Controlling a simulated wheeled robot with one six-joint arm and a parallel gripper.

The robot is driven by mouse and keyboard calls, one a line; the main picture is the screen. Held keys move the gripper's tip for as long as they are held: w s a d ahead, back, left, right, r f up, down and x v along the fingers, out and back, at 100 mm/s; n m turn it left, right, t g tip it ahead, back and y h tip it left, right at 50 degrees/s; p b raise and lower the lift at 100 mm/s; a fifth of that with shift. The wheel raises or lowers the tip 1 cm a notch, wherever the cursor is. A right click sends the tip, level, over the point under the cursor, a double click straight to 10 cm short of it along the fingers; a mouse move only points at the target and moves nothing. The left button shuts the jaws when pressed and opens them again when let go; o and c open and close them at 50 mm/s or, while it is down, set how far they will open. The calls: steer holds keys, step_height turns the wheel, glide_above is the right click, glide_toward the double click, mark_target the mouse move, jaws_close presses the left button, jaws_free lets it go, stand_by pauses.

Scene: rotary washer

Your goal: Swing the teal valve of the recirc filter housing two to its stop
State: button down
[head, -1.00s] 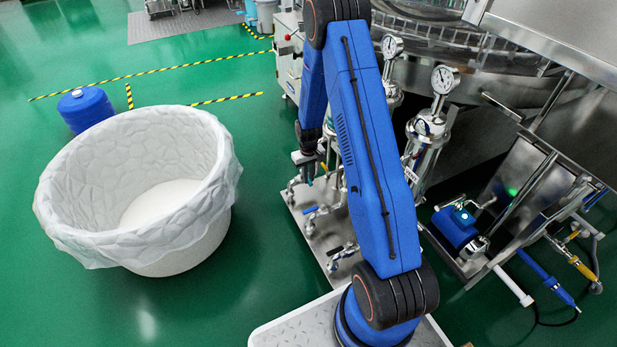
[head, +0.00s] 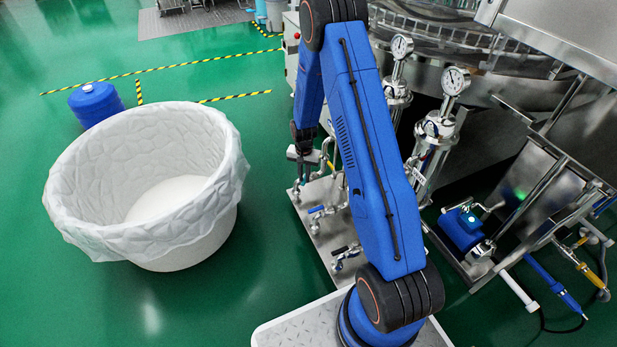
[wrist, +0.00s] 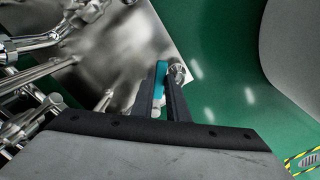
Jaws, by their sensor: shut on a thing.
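The teal valve handle (wrist: 160,78) shows in the wrist view as an upright teal bar between the two fingers. My gripper (wrist: 167,95) is shut on it. The fingers hide part of the handle and most of the valve body. In the head view my gripper (head: 301,174) is at the far left edge of the steel skid plate (head: 330,238), low by the pipework. The handle cannot be made out there.
A blue-handled valve (head: 322,211) and a dark-handled valve (head: 346,252) sit along the skid's front. A large lined white tub (head: 75,225) stands on the floor to the left. A blue drum (head: 96,103) is behind it. Green floor lies clear between tub and skid.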

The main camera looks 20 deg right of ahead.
steer(key=shift+w+a+m, duration=0.4)
steer(key=shift+w+m, duration=0.45)
steer(key=shift+m, duration=0.8)
steer(key=shift+w+a+m, duration=0.35)
steer(key=shift+w+m, duration=0.5)
steer(key=shift+m, duration=0.75)
steer(key=shift+w+a+m, duration=0.4)
steer(key=shift+w+m, duration=0.45)
steer(key=shift+m, duration=0.8)
steer(key=shift+w, duration=0.1)
steer(key=c, duration=1.7)
jaws_free()
step_height(320, 180, up, 18)
steer(key=shift+f, duration=0.25)
steer(key=shift+r, duration=0.1)
